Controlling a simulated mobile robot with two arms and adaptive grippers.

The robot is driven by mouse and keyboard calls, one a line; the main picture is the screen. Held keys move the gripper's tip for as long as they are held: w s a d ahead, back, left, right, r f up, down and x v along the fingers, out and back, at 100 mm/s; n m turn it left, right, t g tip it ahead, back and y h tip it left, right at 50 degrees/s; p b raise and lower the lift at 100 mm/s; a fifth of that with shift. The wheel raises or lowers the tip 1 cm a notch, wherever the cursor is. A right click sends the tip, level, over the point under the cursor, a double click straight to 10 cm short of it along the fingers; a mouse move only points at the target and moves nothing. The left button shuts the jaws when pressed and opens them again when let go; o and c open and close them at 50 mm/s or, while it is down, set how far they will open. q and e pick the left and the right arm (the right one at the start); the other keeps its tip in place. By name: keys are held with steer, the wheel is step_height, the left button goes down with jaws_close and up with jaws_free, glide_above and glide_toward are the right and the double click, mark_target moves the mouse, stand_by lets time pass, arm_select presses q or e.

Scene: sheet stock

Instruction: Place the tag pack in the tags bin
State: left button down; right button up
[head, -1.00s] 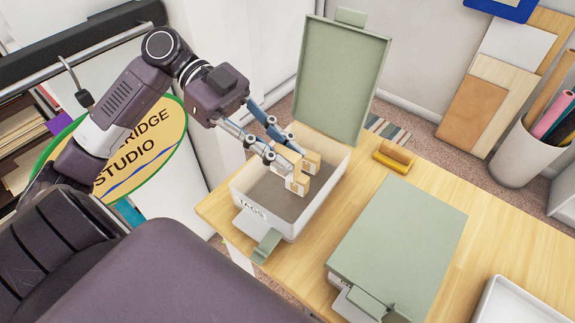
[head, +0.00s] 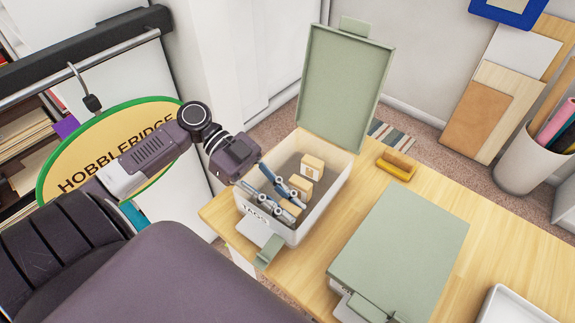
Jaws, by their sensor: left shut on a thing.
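The tags bin (head: 329,196) is a white open box on the wooden bench, with its green lid (head: 346,88) standing up at the back and a partly hidden label on its front. My left gripper (head: 288,206) reaches down inside the bin and is shut on a small tan tag pack (head: 291,208), low near the front wall. The fingers partly hide this pack, and I cannot tell whether it touches the bin floor. Two similar packs, one farther back (head: 312,167) and one in the middle (head: 300,186), are also in the bin. My right gripper is not in view.
A second bin with a closed green lid (head: 400,255) stands to the right. A yellow-and-tan block (head: 396,166) lies behind it on the bench (head: 480,245). A white tray (head: 515,308) is at the lower right. A hanging oval sign (head: 110,150) is at left.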

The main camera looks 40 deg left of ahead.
mark_target(248, 176)
arm_select(q)
steer(key=c, duration=2.1)
jaws_free()
steer(key=shift+f, duration=0.1)
steer(key=b+v, duration=0.2)
steer(key=v, duration=0.9)
steer(key=shift+b, duration=0.35)
steer(key=shift+a+r, duration=0.3)
steer(key=shift+a, duration=0.2)
